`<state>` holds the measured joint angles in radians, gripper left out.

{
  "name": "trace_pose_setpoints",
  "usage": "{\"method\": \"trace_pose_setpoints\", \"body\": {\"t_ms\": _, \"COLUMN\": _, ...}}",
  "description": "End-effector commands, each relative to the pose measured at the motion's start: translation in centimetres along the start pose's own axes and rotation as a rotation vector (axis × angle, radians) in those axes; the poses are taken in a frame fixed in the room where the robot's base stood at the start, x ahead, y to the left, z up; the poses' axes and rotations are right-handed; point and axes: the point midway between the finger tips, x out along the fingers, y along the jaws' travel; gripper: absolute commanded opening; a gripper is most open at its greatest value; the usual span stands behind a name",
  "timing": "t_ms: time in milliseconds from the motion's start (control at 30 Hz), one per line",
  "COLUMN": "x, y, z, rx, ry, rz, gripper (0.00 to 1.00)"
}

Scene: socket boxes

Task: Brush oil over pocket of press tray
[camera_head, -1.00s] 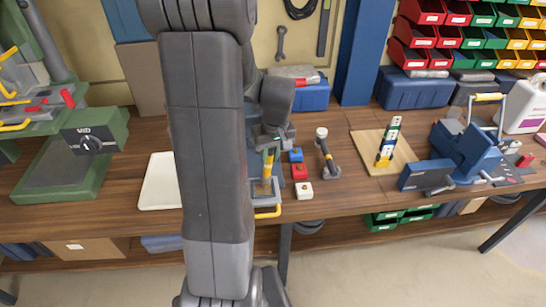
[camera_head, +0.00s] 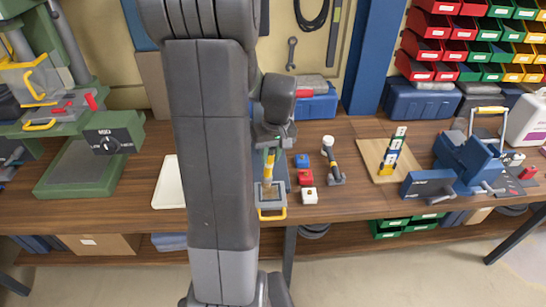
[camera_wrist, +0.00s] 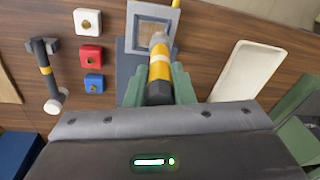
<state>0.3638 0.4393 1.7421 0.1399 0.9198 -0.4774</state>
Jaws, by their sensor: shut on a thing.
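My gripper (camera_wrist: 158,88) is shut on the brush (camera_wrist: 160,68), which has a dark and yellow handle. The brush points down at the press tray, and its tip is over or in the pocket; contact is not clear. The press tray (camera_head: 258,204) is grey with a yellow front handle and lies near the table's front edge. In the wrist view its square pocket (camera_wrist: 148,30) has a pale rim and a brownish floor, partly hidden by the brush. In the head view the brush (camera_head: 269,163) stands nearly upright above the tray, and my arm hides part of this area.
White, red and blue blocks (camera_head: 305,178) and a hammer (camera_head: 333,162) lie right of the tray. A pale flat tray (camera_head: 167,185) is left. A green press (camera_head: 85,165) stands far left. A wooden board (camera_head: 368,160) and blue vise-like device (camera_head: 465,160) are farther right.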

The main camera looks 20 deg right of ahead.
Motion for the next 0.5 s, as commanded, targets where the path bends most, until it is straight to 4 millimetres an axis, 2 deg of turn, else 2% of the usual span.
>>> {"method": "trace_pose_setpoints", "body": {"t_ms": 33, "x": -0.8, "y": -0.2, "z": -0.2, "rx": -0.001, "ry": 0.001, "rz": 0.001, "gripper": 0.00}}
{"method": "trace_pose_setpoints", "body": {"t_ms": 233, "x": -2.4, "y": -0.6, "z": -0.5, "rx": 0.000, "ry": 0.003, "rz": 0.002, "gripper": 0.00}}
{"method": "trace_pose_setpoints", "body": {"t_ms": 500, "x": -2.9, "y": -0.8, "z": -0.6, "rx": 0.000, "ry": 0.001, "rz": 0.001, "gripper": 0.00}}
